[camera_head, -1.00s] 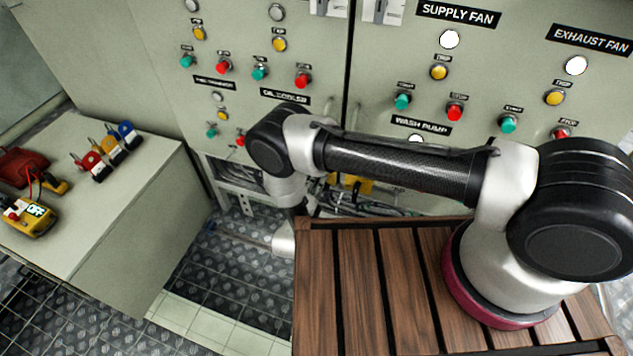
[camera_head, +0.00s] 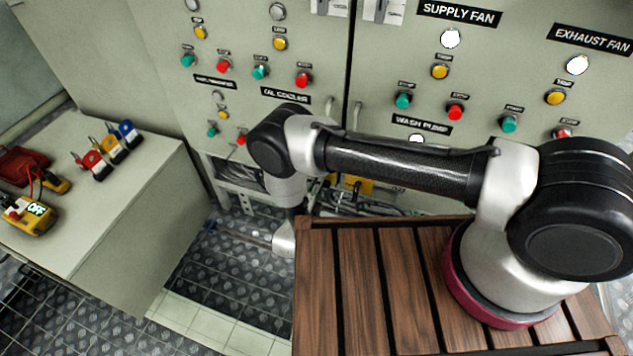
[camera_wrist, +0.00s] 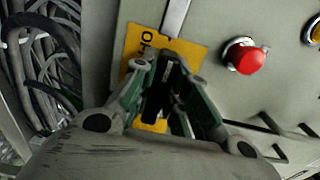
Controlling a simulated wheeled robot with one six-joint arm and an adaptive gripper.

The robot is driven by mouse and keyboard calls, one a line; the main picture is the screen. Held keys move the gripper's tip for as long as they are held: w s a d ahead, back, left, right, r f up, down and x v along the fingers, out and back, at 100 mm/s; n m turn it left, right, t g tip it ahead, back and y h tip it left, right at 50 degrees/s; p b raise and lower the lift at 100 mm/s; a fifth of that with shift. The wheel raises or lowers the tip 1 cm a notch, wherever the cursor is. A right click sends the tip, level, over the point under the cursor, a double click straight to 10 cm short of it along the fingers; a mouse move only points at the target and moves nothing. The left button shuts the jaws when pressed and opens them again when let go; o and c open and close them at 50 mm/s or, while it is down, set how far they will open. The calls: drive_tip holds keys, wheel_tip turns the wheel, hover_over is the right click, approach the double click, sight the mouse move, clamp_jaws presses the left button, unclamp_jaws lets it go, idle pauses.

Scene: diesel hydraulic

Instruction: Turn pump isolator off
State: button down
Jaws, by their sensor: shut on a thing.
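In the wrist view, a yellow plate (camera_wrist: 190,52) with partly hidden dark lettering is fixed on the grey panel. A dark handle (camera_wrist: 172,84), apparently the pump isolator's, stands in front of it. My gripper (camera_wrist: 170,80) is shut on this handle, with a green-edged finger on each side. The fingers hide much of the handle and plate, so its exact setting cannot be read. In the head view my arm covers the gripper; only a yellow patch (camera_head: 358,184) shows low on the cabinet behind the arm.
A red button (camera_wrist: 245,57) sits right of the plate. Cables (camera_wrist: 50,50) hang at the left in the wrist view. The cabinet (camera_head: 240,30) carries several buttons and lamps. A side bench (camera_head: 120,190) holds padlocks (camera_head: 110,148) and a yellow meter (camera_head: 32,214).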

drive_tip(key=c, duration=1.4)
unclamp_jaws()
drive_tip(key=shift+r, duration=0.1)
